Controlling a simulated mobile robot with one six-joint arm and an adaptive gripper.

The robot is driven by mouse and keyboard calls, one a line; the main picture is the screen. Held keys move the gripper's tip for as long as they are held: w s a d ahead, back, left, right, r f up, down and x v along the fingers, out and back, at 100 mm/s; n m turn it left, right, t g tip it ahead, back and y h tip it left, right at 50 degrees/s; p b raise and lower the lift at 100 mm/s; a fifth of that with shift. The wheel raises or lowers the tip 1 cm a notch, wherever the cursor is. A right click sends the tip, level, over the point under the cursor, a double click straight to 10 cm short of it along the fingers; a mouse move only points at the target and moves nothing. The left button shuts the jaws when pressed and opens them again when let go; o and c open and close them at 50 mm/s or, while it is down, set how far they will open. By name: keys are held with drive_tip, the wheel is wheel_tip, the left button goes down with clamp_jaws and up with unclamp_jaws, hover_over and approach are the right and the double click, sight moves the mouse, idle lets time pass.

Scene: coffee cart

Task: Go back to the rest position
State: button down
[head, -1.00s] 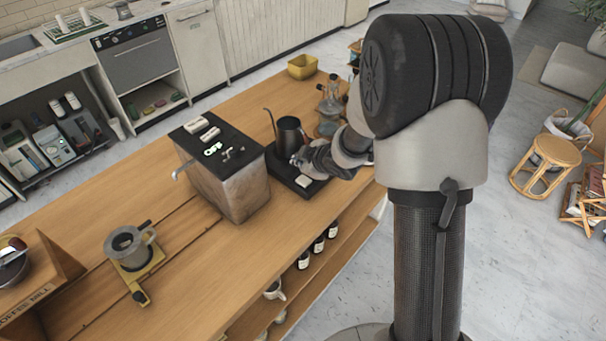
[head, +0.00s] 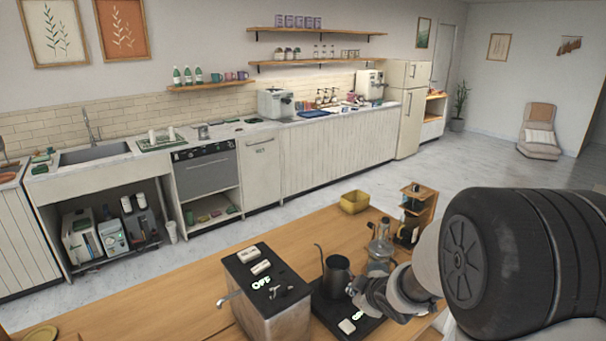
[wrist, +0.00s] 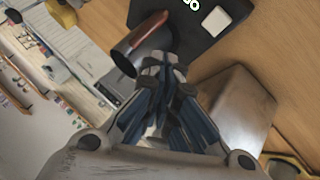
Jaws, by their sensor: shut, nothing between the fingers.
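My gripper (head: 362,290) is at the right side of a dark gooseneck kettle (head: 336,277) on a black base (head: 352,332). In the wrist view its fingertips (wrist: 160,62) are together with nothing held, close to the kettle (wrist: 140,42). I cannot tell whether they touch it. The black base (wrist: 205,30) with a white square button also shows in the wrist view.
A metal box with a black top (head: 262,300) and a spout stands left of the kettle. A glass vessel (head: 380,250), a wooden stand (head: 420,212) and a yellow bin (head: 355,202) stand behind.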

drive_tip(key=s+d+r+m+g+h, duration=0.3)
drive_tip(key=s+r+m, duration=0.4)
drive_tip(key=s+r, duration=0.8)
drive_tip(key=s+a+m, duration=0.2)
drive_tip(key=s, duration=0.8)
drive_tip(key=s+a+m+g+y, duration=0.1)
drive_tip(key=s+a+m, duration=0.1)
drive_tip(key=s, duration=0.7)
drive_tip(key=shift+s+f+y, duration=0.25)
drive_tip(key=shift+s+y, duration=0.05)
drive_tip(key=shift+s, duration=0.1)
